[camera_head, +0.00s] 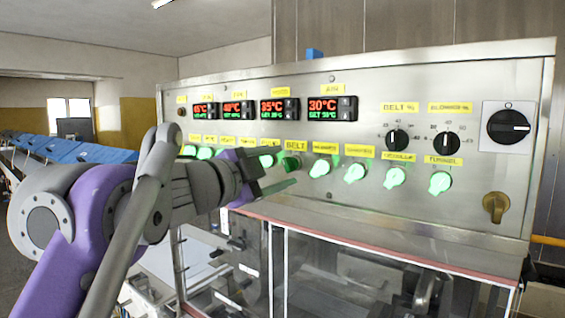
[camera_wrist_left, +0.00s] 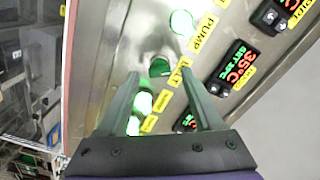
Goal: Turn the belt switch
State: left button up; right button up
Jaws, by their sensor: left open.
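The belt switch (camera_head: 291,162) is a dark green knob under the yellow BELT label (camera_head: 295,145) on the steel control panel. It looks dimmer than the brightly lit green knobs beside it. In the left wrist view the belt switch (camera_wrist_left: 160,66) shows just ahead of the fingertips, roughly between them. My left gripper (camera_head: 281,170) is open and empty in front of the panel, close to the belt switch; its fingers also show in the left wrist view (camera_wrist_left: 160,76). I cannot tell the exact gap to the knob. My right gripper is not in view.
Lit green knobs sit on both sides, including one by the PUMP label (camera_wrist_left: 203,34). Red temperature displays (camera_head: 332,108) are above. Black dials (camera_head: 397,140) and a large black rotary switch (camera_head: 508,127) are at right. A glass-fronted enclosure (camera_head: 350,265) lies below.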

pick_arm(q)
jog(key=shift+x, duration=0.8)
grip_shut()
